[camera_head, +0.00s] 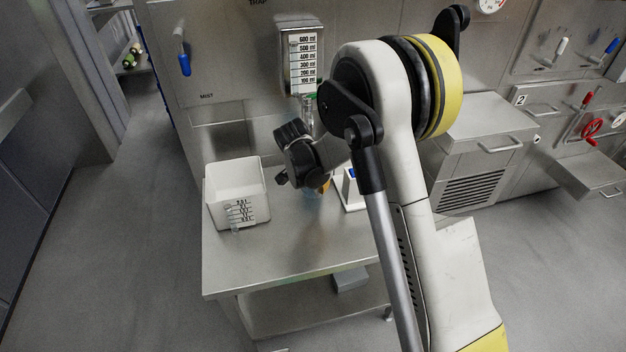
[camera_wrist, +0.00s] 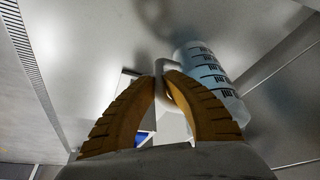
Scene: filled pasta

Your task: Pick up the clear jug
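In the wrist view, the clear jug (camera_wrist: 208,72) is bluish and see-through, with dark "ml" marks, just right of my fingertips. Its pale handle (camera_wrist: 159,68) runs between the two ribbed orange fingers of my gripper (camera_wrist: 162,78). The fingertips are close together and appear to touch the handle from both sides. In the head view, my gripper (camera_head: 325,186) is low over the metal table, with its fingers mostly hidden behind my wrist. I cannot make out the held jug there, nor whether it rests on the table.
The metal table (camera_head: 285,278) holds a white bin (camera_head: 222,183) at left, with clear, dark-marked ware (camera_head: 240,212) at its front. A white box with blue (camera_head: 350,190) stands close right of my gripper. A wall gauge (camera_head: 303,60) is behind. The table front is clear.

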